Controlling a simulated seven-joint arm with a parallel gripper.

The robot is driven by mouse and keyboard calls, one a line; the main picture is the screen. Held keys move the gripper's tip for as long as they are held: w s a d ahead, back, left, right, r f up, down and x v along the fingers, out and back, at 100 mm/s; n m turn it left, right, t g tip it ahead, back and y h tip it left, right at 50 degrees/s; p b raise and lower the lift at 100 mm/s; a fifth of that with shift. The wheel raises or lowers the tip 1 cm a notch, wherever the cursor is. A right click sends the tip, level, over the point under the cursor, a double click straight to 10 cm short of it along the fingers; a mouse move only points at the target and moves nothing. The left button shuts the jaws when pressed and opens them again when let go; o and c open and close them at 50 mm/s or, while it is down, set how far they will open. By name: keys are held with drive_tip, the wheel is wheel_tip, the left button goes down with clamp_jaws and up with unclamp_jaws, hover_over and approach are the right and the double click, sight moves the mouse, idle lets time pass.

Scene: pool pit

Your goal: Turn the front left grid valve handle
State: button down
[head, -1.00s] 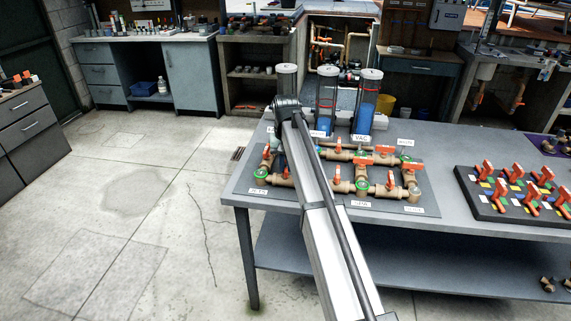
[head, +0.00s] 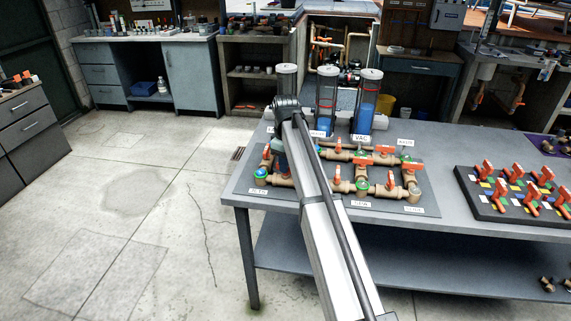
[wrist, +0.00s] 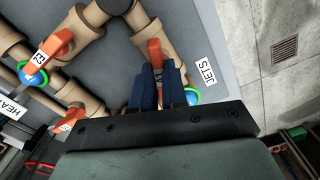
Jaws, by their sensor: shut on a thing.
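The front left valve's orange handle (wrist: 154,52) is by the JETS label in the wrist view. My gripper (wrist: 165,85) has its dark blue fingers shut on this handle, whose outer end shows beyond the fingertips. A green ring with a blue centre (wrist: 192,96) shows beside the fingers. In the head view the same ring (head: 261,173) is at the front left corner of the valve board (head: 330,203). My arm crosses the board there and hides much of the grip.
Other orange-handled valves stand close by, one with a numbered tag (wrist: 55,45). Clear tubes with blue liquid (head: 368,105) rise behind the board. A black board of orange handles (head: 510,205) lies to the right. Open floor (head: 140,210) is at the left.

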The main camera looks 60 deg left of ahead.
drive_tip(key=n, duration=0.4)
idle(0.6)
drive_tip(key=c, duration=1.2)
unclamp_jaws()
drive_tip(key=shift+o, duration=0.2)
drive_tip(key=shift+r, duration=0.1)
wheel_tip(320, 180, up, 14)
drive_tip(key=shift+f, duration=0.2)
